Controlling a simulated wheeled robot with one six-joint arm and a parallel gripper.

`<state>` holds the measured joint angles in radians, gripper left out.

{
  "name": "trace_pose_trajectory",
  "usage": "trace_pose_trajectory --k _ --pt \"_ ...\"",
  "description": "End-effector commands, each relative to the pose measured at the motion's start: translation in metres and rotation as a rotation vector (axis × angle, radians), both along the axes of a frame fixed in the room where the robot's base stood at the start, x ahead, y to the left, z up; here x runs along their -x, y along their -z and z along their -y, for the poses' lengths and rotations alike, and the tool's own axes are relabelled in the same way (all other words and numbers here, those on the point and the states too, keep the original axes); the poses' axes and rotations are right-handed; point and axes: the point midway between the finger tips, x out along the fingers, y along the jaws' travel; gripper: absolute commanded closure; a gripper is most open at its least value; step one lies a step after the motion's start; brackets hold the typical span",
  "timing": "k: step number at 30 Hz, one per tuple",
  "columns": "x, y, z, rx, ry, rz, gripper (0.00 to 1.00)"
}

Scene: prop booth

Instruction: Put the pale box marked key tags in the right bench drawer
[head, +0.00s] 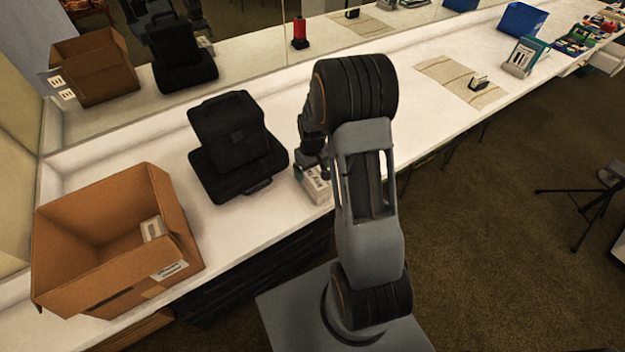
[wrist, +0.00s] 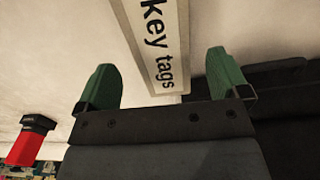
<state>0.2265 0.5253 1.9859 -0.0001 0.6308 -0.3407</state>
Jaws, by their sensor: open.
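The pale box marked key tags (head: 315,186) stands on the white bench top near its front edge, partly hidden by my arm in the head view. In the wrist view its label side (wrist: 158,38) faces me, between the two green fingers. My gripper (wrist: 162,65) is open, with a gap visible on each side of the box. In the head view my arm hides most of the gripper. Something pale (head: 606,62) juts from the bench front at the far right; it looks like a pulled-out drawer, but its inside is unclear.
A black case (head: 230,145) stands left of the pale box. An open cardboard box (head: 75,250) is at the bench's left end. A beige mat (head: 440,72), a holder (head: 522,56) and a blue bin (head: 522,20) lie right. A red object (wrist: 25,147) shows in the wrist view.

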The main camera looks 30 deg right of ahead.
Motion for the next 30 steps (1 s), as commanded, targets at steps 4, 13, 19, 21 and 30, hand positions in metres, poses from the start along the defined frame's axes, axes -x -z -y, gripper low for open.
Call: trace_pose_trajectory --k 4,13,19,21,30 --pt "0.0 0.008 0.0 0.0 0.0 -0.001 0.06" --pt "0.001 0.04 -0.002 -0.001 0.0 -0.004 0.06" --pt "0.0 0.058 -0.002 0.0 0.0 0.0 0.06" --pt "0.0 0.06 -0.002 0.0 0.0 0.001 0.06" --pt "0.0 0.06 -0.002 0.0 0.0 0.001 0.15"
